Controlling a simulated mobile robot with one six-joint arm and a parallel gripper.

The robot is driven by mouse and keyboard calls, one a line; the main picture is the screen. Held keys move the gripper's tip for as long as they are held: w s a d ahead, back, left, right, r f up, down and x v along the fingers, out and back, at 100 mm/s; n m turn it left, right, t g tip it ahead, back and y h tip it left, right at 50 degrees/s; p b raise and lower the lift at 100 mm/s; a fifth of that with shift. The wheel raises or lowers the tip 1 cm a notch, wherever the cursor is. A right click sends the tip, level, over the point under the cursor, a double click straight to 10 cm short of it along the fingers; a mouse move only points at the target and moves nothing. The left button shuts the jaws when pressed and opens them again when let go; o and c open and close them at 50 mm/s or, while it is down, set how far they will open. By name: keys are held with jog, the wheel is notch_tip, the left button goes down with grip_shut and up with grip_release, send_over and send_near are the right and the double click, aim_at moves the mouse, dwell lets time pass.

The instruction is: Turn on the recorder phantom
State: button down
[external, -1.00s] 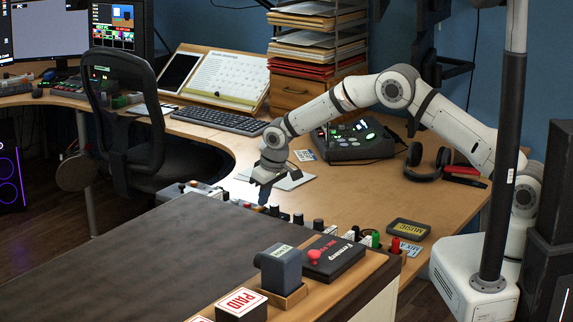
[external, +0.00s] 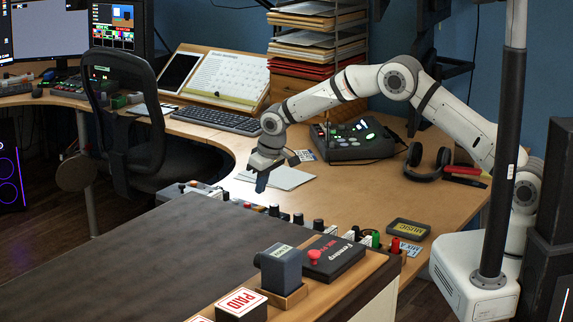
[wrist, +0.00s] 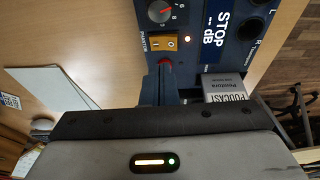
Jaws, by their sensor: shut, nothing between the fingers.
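The recorder (wrist: 208,62) is a dark blue panel at the top of the wrist view, with a knob and a display reading "STOP" and "dB". Its phantom switch (wrist: 163,43) is a small orange rocker beside the printed word "PHANTOM". In the external view my gripper (external: 262,185) points down near the desk edge, above the row of knobs, where the switch cannot be made out.
White papers (external: 285,177) lie on the desk behind my gripper. A black console (external: 352,138) and headphones (external: 427,165) stand further back. A stamp (external: 280,268) and a black "MIX" box (external: 333,257) are on the near shelf. A "PODCAST" box (wrist: 224,88) is beside the recorder.

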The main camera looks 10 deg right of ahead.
jog(key=d+r+b, duration=0.2)
jog(key=d+r, duration=0.1)
jog(key=r, duration=0.6)
jog(key=shift+s+d+r, duration=0.2)
jog(key=shift+s+r, duration=0.05)
jog(key=shift+s, duration=0.1)
jog(key=s+d+r+m+h, duration=0.15)
jog(key=d+r, duration=0.45)
jog(key=d, duration=1.1)
jog(key=d+r+m, duration=0.3)
jog(key=d+r, duration=0.3)
jog(key=d, duration=1.1)
jog(key=s+d+f+m, duration=0.2)
jog(key=s+d+m, duration=0.2)
jog(key=s+d, duration=1.5)
jog(key=shift+s+d+f, duration=0.35)
jog(key=shift+s+f, duration=0.05)
jog(key=shift+s, duration=0.4)
jog(key=shift+m+h, duration=0.25)
